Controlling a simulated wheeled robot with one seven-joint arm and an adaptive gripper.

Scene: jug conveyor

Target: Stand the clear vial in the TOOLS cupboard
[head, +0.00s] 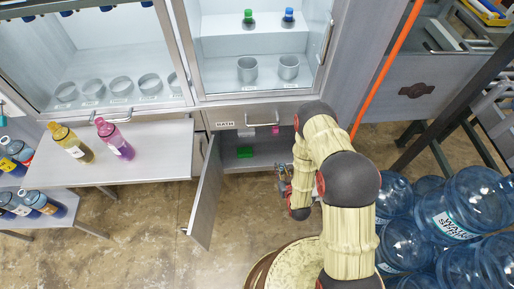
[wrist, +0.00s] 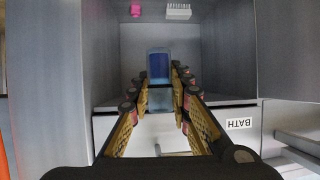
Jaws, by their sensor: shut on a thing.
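My gripper (wrist: 161,82) is shut on a clear vial (wrist: 160,66) with a blue-looking body. The vial lies between the fingertips in the wrist view, pointing into an open cupboard. In the head view my gripper (head: 284,180) is low in front of the right part of this cupboard, partly hidden by my arm; the vial cannot be made out there. The open cupboard (head: 262,162) sits below the counter, and its sign (head: 239,124) reads BATH. The sign also shows upside down in the wrist view (wrist: 239,124). I see no TOOLS sign.
The cupboard's door (head: 206,192) stands open at the left. Inside are a green item (head: 245,153), a pink item (head: 275,130) and a white item (head: 246,132). Blue water jugs (head: 402,242) crowd the right. Yellow (head: 72,143) and pink (head: 115,139) bottles stand on the left table.

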